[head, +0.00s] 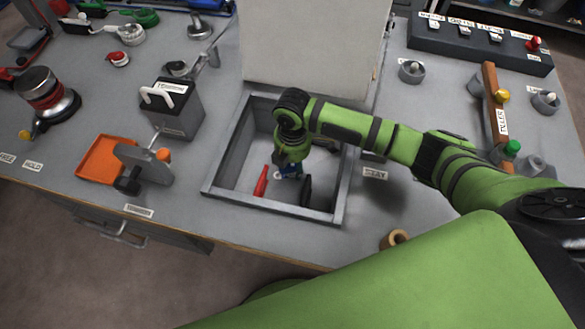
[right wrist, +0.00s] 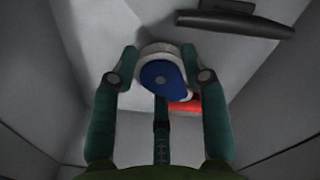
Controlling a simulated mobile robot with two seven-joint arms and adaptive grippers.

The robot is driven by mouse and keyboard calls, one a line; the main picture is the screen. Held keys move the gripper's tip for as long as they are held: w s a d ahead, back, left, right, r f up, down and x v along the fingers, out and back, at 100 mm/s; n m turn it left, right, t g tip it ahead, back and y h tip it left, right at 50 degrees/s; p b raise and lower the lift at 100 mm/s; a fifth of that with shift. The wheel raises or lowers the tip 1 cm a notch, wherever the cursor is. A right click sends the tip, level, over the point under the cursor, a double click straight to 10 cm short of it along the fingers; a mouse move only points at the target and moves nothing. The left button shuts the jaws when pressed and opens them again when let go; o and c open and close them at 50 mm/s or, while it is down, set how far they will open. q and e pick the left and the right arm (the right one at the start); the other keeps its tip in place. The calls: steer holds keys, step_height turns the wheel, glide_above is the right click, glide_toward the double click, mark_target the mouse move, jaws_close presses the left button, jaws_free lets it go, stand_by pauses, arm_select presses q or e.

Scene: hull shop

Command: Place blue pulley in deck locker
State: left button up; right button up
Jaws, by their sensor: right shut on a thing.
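The deck locker (head: 216,178) is a grey open-topped box in the middle of the bench, with its pale lid (head: 310,45) standing upright behind it. My right arm reaches over the right wall, and my right gripper (head: 288,163) points down inside the locker. It is shut on the blue pulley (head: 292,173), which shows only partly in the head view. In the right wrist view the blue pulley (right wrist: 160,80), with a pale rim, sits between the two fingers. I cannot tell whether it touches the floor. My left gripper is not in view.
Inside the locker lie a red item (head: 261,181) and a black item (head: 306,191), close to the gripper. A grey box with a white handle (head: 178,108) and an orange tray (head: 103,158) stand to the left. A wooden tiller (head: 495,100) stands right.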

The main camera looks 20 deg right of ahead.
mark_target(293, 165)
steer(key=shift+f, duration=1.35)
steer(key=shift+f, duration=0.2)
steer(key=o, duration=1.2)
steer(key=shift+c, duration=0.2)
step_height(293, 165, up, 12)
steer(key=shift+r, duration=0.25)
